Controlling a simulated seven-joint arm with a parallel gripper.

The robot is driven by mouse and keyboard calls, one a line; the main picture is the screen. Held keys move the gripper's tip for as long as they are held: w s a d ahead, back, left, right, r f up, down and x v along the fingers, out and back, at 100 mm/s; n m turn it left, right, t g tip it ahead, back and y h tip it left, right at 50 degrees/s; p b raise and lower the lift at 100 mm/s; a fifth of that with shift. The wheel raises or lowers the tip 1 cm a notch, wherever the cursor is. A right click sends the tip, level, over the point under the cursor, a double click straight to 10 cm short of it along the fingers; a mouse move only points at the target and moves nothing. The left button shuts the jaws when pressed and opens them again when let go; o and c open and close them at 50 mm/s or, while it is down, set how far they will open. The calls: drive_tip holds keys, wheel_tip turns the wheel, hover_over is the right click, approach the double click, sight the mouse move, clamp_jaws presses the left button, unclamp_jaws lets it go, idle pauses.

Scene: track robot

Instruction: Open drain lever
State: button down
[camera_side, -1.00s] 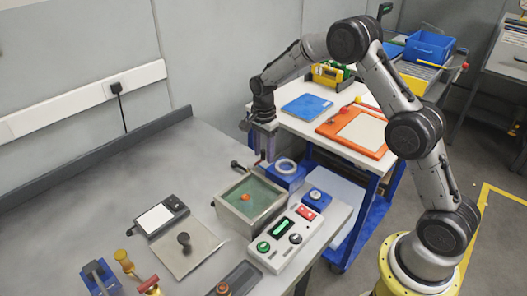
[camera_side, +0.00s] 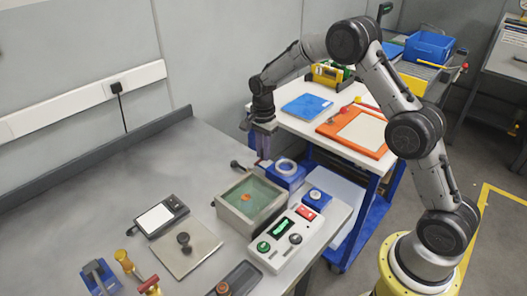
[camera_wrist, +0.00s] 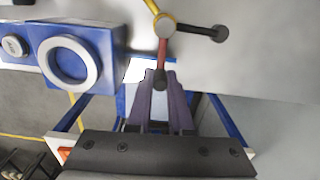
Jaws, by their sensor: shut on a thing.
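A lever assembly (camera_wrist: 165,27) with a gold ring shows at the top of the wrist view. A black arm with a round black knob (camera_wrist: 218,33) points right from it. A red rod (camera_wrist: 162,52) runs down from the ring to my fingertips. My gripper (camera_wrist: 159,82) is shut on the lower end of this rod, whose tip is partly hidden between the fingers. In the side view my gripper (camera_side: 263,156) points down behind the grey tank (camera_side: 235,214), and the black-knobbed arm (camera_side: 236,164) is to its left.
A blue block with a white ring (camera_side: 286,167) stands close to the right of my gripper. A control box (camera_side: 285,240) and a blue button box (camera_side: 317,199) are in front. The back left bench is clear.

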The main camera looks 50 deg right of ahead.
drive_tip(key=w+n, duration=0.2)
drive_tip(key=n, duration=0.1)
drive_tip(key=shift+a+n, duration=0.15)
drive_tip(key=shift+n, duration=0.15)
drive_tip(key=n, duration=0.1)
drive_tip(key=w+a+n, duration=0.1)
drive_tip(key=n, duration=0.2)
drive_tip(key=shift+w+a+r+n, duration=0.1)
drive_tip(key=shift+w+a+n, duration=0.05)
drive_tip(key=shift+w+n, duration=0.2)
drive_tip(key=n, duration=0.1)
drive_tip(key=w+a+n, duration=0.1)
drive_tip(key=n, duration=0.1)
drive_tip(key=shift+a+n, duration=0.2)
drive_tip(key=shift+n, duration=0.05)
drive_tip(key=shift+w+a+n, duration=0.2)
drive_tip(key=shift+a+n, duration=0.25)
drive_tip(key=shift+n, duration=0.5)
drive_tip(key=shift+w+a+n, duration=0.15)
drive_tip(key=shift+a+n, duration=0.25)
drive_tip(key=shift+n, duration=0.55)
drive_tip(key=c, duration=0.8)
unclamp_jaws()
wheel_tip(320, 180, up, 14)
drive_tip(key=shift+f, duration=0.1)
